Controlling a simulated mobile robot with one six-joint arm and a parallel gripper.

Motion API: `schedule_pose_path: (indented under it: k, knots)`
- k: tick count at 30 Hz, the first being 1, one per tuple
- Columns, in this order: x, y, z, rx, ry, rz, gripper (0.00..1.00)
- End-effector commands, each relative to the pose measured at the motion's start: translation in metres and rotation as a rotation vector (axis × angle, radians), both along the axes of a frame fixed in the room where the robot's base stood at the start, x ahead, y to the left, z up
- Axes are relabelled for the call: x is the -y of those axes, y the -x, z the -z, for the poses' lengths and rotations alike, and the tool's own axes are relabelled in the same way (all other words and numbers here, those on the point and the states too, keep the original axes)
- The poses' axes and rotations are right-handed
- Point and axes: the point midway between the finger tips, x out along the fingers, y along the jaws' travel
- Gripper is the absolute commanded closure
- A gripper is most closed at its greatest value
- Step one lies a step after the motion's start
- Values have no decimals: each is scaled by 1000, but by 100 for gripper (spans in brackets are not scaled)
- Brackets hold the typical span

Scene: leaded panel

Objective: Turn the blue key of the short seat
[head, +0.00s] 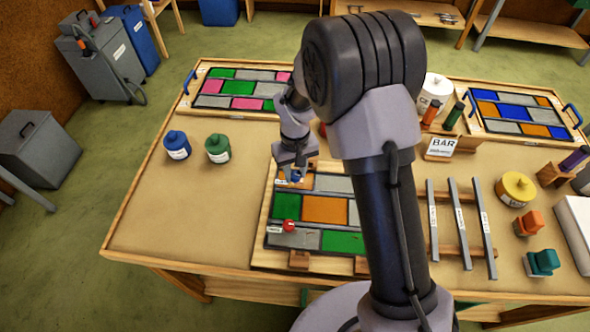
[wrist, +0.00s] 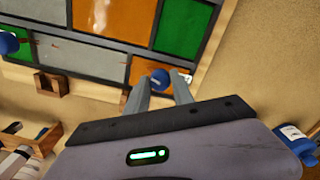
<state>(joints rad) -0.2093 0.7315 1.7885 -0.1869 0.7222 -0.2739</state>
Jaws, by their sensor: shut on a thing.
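The leaded panel (head: 325,208) lies on the table in a wooden frame, with orange, green and grey panes between dark strips. A round blue key (head: 296,179) sits at its far left edge beside a small white label. My gripper (head: 294,172) is over this key, pointing down. In the wrist view the blue key (wrist: 160,77) is between the two fingers of my gripper (wrist: 162,82), which are shut on it. A second blue knob (wrist: 8,42) shows at the left edge of the wrist view. A red key (head: 289,226) is at the panel's near left. My arm hides the panel's right part.
A blue pot (head: 177,145) and a green pot (head: 218,148) stand left of the panel. Grey bars (head: 458,222) lie on wooden supports at right. Two other panels, one pink and green (head: 240,88), one blue and orange (head: 520,113), lie at the back. The table's left front is clear.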

Motion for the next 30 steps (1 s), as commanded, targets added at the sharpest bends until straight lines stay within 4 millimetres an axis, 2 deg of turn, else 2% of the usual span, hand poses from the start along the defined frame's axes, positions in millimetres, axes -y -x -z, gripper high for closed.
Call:
schedule_pose_path:
  k: [7,22,23,24,26,30]
  knots:
    - [0,-1,-1,3,-1,-63,100]
    - [0,-1,-1,3,-1,-77,100]
    - [0,-1,-1,3,-1,-77,68]
    - [0,-1,-1,2,-1,-77,60]
    - [0,-1,-1,2,-1,-77,50]
    - [0,0,0,1,0,-76,50]
